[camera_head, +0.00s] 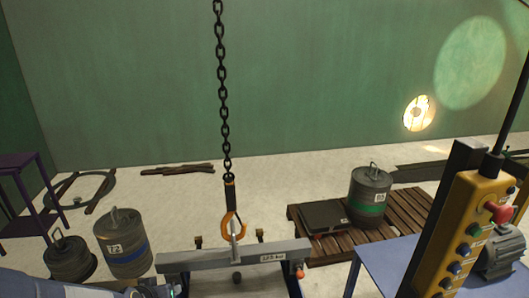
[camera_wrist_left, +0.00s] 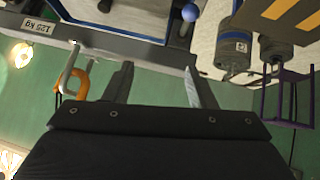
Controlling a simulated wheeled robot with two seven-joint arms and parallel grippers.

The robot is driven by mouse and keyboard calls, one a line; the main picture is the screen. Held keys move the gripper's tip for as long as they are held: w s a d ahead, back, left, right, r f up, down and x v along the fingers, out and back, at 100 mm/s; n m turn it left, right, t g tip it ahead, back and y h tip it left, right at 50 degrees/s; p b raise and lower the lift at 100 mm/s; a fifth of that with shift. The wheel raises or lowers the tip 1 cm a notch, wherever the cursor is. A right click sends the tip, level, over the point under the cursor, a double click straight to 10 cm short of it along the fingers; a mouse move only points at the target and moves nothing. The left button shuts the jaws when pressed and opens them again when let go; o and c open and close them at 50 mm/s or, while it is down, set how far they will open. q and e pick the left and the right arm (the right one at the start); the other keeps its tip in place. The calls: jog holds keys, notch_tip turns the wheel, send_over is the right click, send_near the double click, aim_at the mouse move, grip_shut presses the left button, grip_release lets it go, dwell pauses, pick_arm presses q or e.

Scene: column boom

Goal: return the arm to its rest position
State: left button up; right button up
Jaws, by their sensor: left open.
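My left arm enters at the bottom left of the head view, with its hand (camera_head: 158,289) at the bottom edge, in front of the grey beam's left end. In the wrist view my left gripper (camera_wrist_left: 158,72) has its two fingers apart with nothing between them. The grey beam (camera_head: 190,259) carries a "125 kg" label and also shows along the top of the wrist view (camera_wrist_left: 120,40). An orange hook (camera_head: 240,228) hangs from a black chain (camera_head: 223,92) at a pale upright loop on the beam; I cannot tell whether it bears load. My right gripper is not in view.
A yellow control pendant (camera_head: 470,232) with a red button stands at the right, near a blue table (camera_head: 385,262). A wooden pallet (camera_head: 410,212) holds a drum (camera_head: 369,195) and a dark plate (camera_head: 322,216). Drum 72 (camera_head: 122,243) and a dark weight (camera_head: 68,258) stand left.

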pick_arm(q)
jog(key=s+d+r+g+h, duration=0.1)
jog(key=s+d+r, duration=0.1)
jog(key=s, duration=0.5)
jog(key=s+d+r+m+g+h, duration=0.1)
jog(key=s+d+r, duration=0.1)
jog(key=s+r, duration=0.3)
jog(key=s+d+r+g+h, duration=0.1)
jog(key=s+d+r+h, duration=0.1)
jog(key=s, duration=0.7)
notch_tip(320, 180, up, 2)
jog(key=shift+s+d+r+m, duration=0.1)
jog(key=shift+s+d+m, duration=0.25)
jog(key=shift+d, duration=0.2)
